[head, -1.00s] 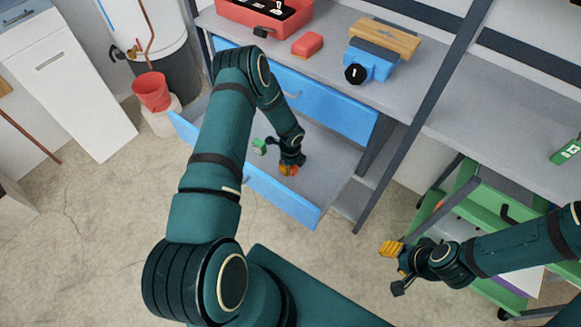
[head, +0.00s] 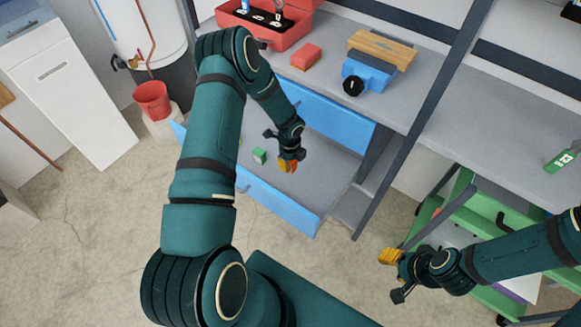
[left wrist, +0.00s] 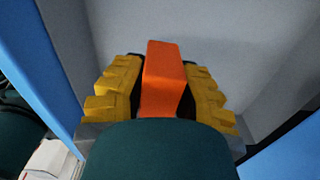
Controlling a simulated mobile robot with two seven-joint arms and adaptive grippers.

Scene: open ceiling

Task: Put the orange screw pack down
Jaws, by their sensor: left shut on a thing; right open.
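The orange screw pack (left wrist: 163,80) is an upright orange block between the yellow fingers in the left wrist view. My left gripper (head: 287,166) is shut on it, over the open blue drawer (head: 277,203) with a grey floor. In the head view only a little orange shows at the fingertips, and the gap between pack and drawer floor cannot be judged. My right gripper (head: 390,257) is open and empty at the lower right, in front of the green drawer unit.
A small green box (head: 259,156) lies in the drawer, left of my left gripper. Above, the bench (head: 335,35) holds a red toolbox (head: 280,38), a red block (head: 306,56) and a blue vise (head: 366,72). The drawer floor right of the gripper is clear.

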